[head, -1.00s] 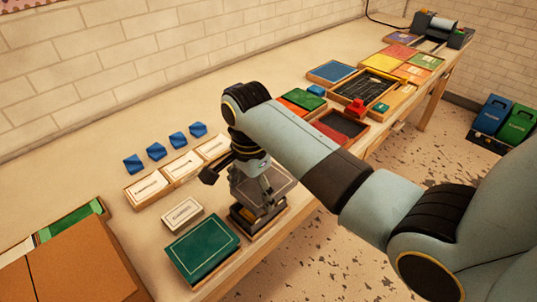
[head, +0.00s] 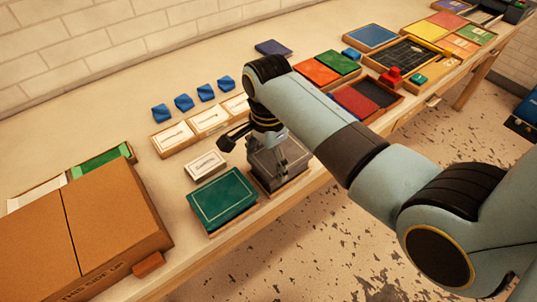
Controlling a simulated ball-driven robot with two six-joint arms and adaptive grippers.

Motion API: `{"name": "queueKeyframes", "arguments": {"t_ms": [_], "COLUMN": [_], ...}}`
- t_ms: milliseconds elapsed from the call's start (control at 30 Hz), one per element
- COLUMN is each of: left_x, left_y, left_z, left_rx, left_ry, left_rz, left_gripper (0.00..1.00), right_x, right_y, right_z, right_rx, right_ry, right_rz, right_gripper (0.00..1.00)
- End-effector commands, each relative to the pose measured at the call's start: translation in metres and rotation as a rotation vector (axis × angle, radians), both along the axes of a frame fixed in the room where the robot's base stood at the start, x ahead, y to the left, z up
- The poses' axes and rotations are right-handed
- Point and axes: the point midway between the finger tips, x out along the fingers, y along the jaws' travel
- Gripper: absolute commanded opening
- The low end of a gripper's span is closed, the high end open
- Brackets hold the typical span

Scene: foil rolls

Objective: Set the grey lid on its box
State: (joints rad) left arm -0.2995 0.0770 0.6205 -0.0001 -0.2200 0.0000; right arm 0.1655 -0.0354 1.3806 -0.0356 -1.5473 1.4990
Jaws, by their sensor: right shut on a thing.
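The grey lid (head: 298,158) looks partly see-through and is at the front edge of the table, right of the green box. My right gripper (head: 278,172) points down and is shut on it. Its box (head: 285,189), dark with a wooden base, is right below the lid. The lid covers most of the box from above. I cannot tell whether it rests on the rim or hangs just above it. My left gripper is not in view.
A green box (head: 222,198) and a small white box (head: 206,165) stand close on the left. Three white-topped boxes (head: 210,119) and several blue pieces (head: 205,92) lie behind. A large cardboard carton (head: 80,230) fills the left front. Coloured trays (head: 368,102) lie to the right.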

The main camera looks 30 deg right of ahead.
Motion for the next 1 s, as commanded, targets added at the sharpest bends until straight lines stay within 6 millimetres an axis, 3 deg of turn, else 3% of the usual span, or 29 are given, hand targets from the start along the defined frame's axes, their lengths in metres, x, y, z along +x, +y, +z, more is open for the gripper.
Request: {"name": "queueKeyframes", "arguments": {"t_ms": [1000], "left_x": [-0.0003], "left_y": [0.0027], "left_z": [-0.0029], "left_rx": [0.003], "left_ry": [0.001], "left_rz": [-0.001], "left_gripper": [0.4], "right_x": [0.0003], "right_y": [-0.0002], "right_z": [-0.0061], "right_rx": [0.0], "right_ry": [-0.001], "right_rz": [0.0], "right_gripper": [0.52]}}
